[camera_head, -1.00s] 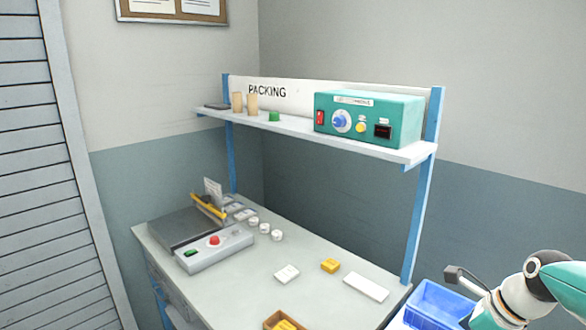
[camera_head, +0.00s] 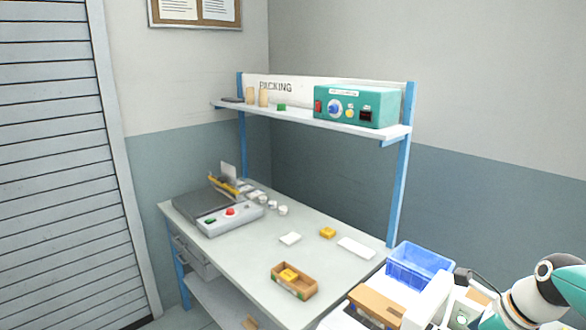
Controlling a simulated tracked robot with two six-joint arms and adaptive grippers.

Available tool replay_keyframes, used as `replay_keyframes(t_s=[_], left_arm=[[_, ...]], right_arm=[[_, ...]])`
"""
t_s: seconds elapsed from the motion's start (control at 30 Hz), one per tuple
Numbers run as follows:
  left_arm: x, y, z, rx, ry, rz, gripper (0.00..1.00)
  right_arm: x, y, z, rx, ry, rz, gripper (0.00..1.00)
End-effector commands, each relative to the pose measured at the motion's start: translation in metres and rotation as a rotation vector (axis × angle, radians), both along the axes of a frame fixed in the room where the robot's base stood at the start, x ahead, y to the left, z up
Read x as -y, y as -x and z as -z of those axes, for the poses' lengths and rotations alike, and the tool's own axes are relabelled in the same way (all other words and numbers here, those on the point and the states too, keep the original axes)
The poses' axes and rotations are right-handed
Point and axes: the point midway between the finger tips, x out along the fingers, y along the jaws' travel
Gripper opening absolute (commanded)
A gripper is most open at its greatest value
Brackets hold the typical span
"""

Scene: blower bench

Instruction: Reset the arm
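My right arm comes in at the lower right of the head view, its teal and white links beside the blue bin. Its gripper fingers cannot be made out. My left arm and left gripper are not in the picture. The packing bench (camera_head: 235,270) stands ahead with its shelf (camera_head: 300,114) above. A teal control box (camera_head: 357,106) with a blue knob and a red switch sits on the shelf.
A grey machine with a red button (camera_head: 230,211) is on the bench's left. A wooden tray (camera_head: 294,281) holds a yellow block. A yellow block (camera_head: 327,232) and white pieces lie nearby. A blue bin (camera_head: 420,265) stands at the right. The bench middle is largely clear.

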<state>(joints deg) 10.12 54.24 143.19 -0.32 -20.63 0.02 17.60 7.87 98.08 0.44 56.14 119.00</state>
Motion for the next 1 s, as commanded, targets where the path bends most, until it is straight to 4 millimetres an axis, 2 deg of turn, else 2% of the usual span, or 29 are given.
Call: replay_keyframes(t_s=[0.07,0.1,0.3,0.47,0.57,0.67,0.77,0.87,0.9,1.0], left_arm=[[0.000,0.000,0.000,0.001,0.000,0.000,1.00],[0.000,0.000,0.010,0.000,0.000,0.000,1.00],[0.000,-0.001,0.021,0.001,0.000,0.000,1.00],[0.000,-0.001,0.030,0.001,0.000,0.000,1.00],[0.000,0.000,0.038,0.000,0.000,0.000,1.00],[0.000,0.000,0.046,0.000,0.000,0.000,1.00],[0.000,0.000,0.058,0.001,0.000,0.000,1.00],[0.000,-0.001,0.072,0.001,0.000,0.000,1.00],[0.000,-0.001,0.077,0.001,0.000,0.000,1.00],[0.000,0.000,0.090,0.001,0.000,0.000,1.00]], right_arm=[[0.000,0.000,0.000,0.000,0.000,0.001,1.00],[-0.004,-0.001,0.014,-0.008,-0.003,-0.010,1.00],[-0.024,-0.006,0.056,-0.079,-0.027,-0.055,1.00],[-0.045,0.002,0.100,-0.164,-0.054,-0.100,1.00],[-0.060,0.009,0.132,-0.223,-0.071,-0.131,1.00],[-0.079,0.020,0.172,-0.285,-0.089,-0.173,1.00],[-0.105,0.038,0.227,-0.339,-0.102,-0.268,1.00],[-0.135,0.065,0.291,-0.363,-0.113,-0.433,1.00],[-0.148,0.079,0.316,-0.361,-0.117,-0.518,1.00],[-0.179,0.118,0.375,-0.312,-0.124,-0.772,1.00]])
